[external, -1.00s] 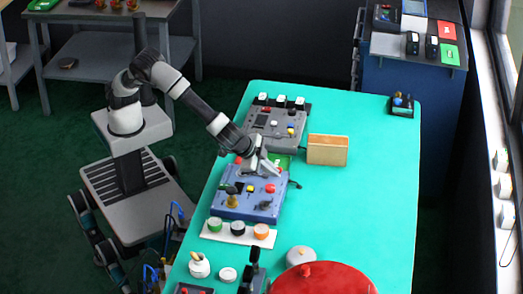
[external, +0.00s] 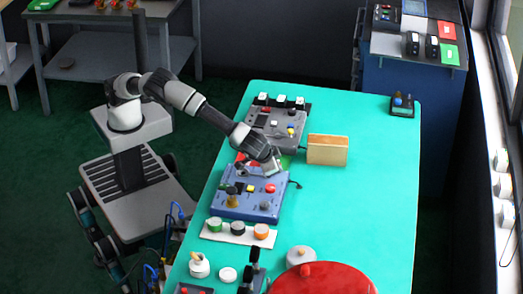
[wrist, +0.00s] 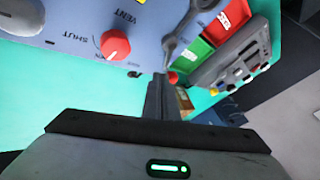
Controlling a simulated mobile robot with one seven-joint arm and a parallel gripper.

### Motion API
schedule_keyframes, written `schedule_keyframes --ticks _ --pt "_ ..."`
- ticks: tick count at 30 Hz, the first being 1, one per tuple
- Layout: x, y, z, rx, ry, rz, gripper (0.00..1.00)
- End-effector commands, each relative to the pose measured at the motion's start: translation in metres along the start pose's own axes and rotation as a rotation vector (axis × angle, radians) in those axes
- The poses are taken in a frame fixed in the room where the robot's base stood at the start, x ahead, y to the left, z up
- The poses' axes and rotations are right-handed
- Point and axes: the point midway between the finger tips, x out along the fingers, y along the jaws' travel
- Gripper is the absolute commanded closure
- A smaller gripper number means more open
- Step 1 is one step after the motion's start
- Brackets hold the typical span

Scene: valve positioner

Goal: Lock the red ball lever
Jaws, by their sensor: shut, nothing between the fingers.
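The blue panel (external: 257,207) stands on the teal table, and my gripper is over its back edge. In the wrist view a grey lever (wrist: 183,30) with a rounded hub lies at the edge of the blue panel face. A small red ball (wrist: 173,78) shows just past it, close to my fingertips. I cannot tell whether the fingers touch it. My gripper (wrist: 160,82) is shut and empty; it also shows in the external view (external: 246,170). The lever is too small or hidden there to make out.
A red knob (wrist: 115,45) with VENT and SHUT labels is on the blue panel. Green (wrist: 195,52) and red (wrist: 228,18) plates lie beside a grey panel (wrist: 235,60). A tan box (external: 327,150) stands to the right.

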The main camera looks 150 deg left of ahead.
Motion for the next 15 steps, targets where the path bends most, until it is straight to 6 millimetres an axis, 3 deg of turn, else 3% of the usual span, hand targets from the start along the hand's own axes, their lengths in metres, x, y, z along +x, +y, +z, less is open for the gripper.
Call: schedule_keyframes --ticks 9,15 --pt "0.009 -0.010 -0.007 -0.235 -0.123 -0.126 1.00" --pt "0.011 -0.015 -0.008 -0.227 -0.120 -0.122 1.00"
